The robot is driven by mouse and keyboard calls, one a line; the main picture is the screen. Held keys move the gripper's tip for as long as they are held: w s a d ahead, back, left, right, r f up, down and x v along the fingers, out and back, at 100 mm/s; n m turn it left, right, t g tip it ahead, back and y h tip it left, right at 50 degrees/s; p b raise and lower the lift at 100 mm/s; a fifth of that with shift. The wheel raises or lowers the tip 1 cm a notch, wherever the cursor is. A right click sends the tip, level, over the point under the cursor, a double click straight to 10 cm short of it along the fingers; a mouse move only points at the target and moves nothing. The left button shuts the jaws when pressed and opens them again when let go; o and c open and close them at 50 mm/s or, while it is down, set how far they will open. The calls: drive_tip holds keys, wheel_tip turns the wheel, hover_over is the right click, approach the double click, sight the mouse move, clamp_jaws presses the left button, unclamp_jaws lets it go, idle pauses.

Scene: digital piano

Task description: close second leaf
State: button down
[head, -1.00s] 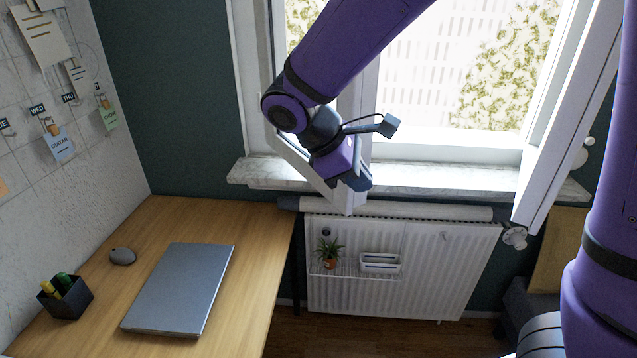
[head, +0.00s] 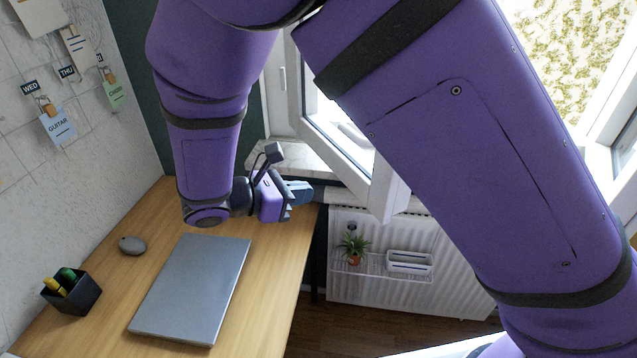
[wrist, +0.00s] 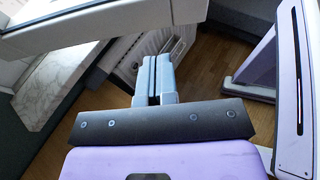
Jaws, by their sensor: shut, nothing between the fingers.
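The left window leaf (head: 352,165) stands ajar, swung into the room above the radiator, with its free lower corner toward me. The right window leaf (head: 626,160) shows only in part at the right edge. My gripper (head: 302,192) is shut and empty, just left of the left leaf near its lower edge, over the desk's far right corner. In the wrist view, its closed fingers (wrist: 155,78) point toward the radiator, below a white leaf rail (wrist: 100,14). I see no clear contact with the leaf. My arm hides much of the window.
A marble sill (head: 300,155) lies under the window, above a white radiator (head: 385,245) with a plant (head: 353,248) on its rack. The desk (head: 270,290) carries a laptop (head: 192,288), a mouse (head: 132,245) and a pen cup (head: 72,292).

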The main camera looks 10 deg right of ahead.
sight(364, 184)
drive_tip(key=x, duration=1.1)
drive_tip(key=shift+d+r, duration=0.25)
drive_tip(key=shift+r, duration=0.05)
drive_tip(key=shift+w+d, duration=0.3)
drive_tip(key=shift+d, duration=0.35)
drive_tip(key=shift+d, duration=0.1)
